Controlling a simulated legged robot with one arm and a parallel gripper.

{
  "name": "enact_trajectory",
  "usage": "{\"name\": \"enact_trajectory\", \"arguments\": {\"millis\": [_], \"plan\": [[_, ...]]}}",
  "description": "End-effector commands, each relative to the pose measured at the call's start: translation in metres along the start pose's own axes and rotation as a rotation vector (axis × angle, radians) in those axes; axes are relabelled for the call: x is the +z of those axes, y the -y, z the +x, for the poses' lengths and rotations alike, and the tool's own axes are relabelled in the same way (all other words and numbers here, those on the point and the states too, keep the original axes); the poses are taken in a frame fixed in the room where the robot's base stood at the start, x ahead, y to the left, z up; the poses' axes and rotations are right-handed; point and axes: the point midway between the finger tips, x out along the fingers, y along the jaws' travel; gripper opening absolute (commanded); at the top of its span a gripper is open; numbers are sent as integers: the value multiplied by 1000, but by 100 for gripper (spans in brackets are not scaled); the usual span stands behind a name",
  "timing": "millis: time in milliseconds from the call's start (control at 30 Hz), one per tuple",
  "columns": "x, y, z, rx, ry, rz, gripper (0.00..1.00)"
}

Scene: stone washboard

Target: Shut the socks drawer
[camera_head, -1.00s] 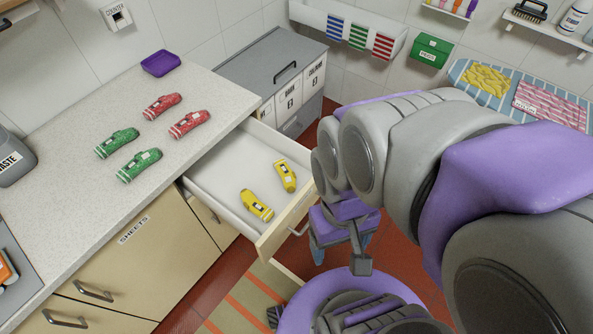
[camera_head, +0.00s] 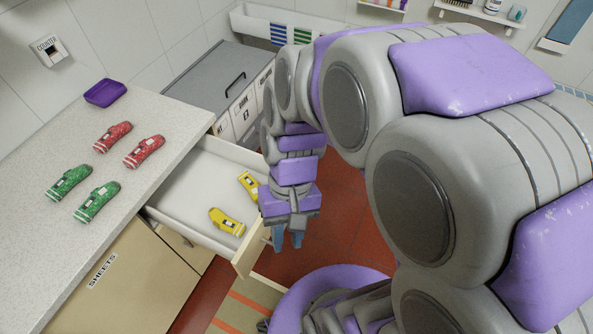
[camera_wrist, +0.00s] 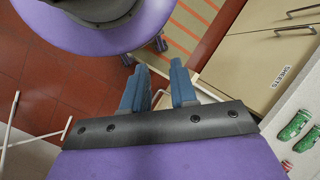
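The pulled-out drawer (camera_head: 185,203) juts from the counter in the head view. My gripper (camera_head: 287,241) points down just outside and to the right of that panel. In the wrist view, my gripper's blue fingers (camera_wrist: 158,72) are spread apart. A thin pale bar shows between them, but I cannot tell whether they touch it. Nothing is clearly held.
Pairs of red socks (camera_head: 144,151) and green socks (camera_head: 97,201) lie on the speckled counter (camera_head: 150,112), near a purple tray (camera_head: 105,93). The SHEETS cabinet front (camera_head: 120,285) is below. A grey-lidded bin unit (camera_head: 205,83) stands behind the drawer. Red floor tiles lie to its right.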

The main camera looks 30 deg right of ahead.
Motion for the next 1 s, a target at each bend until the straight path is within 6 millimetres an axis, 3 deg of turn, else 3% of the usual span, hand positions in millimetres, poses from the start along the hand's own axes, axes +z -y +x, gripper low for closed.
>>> {"name": "enact_trajectory", "arguments": {"millis": [267, 533, 767, 1000], "plan": [[-52, 14, 2, -225, 141, 169, 0], [-108, 13, 4, -459, 258, 339, 0], [-161, -4, 8, -671, 335, 491, 0], [-215, -38, 18, -899, 395, 655, 0]]}}
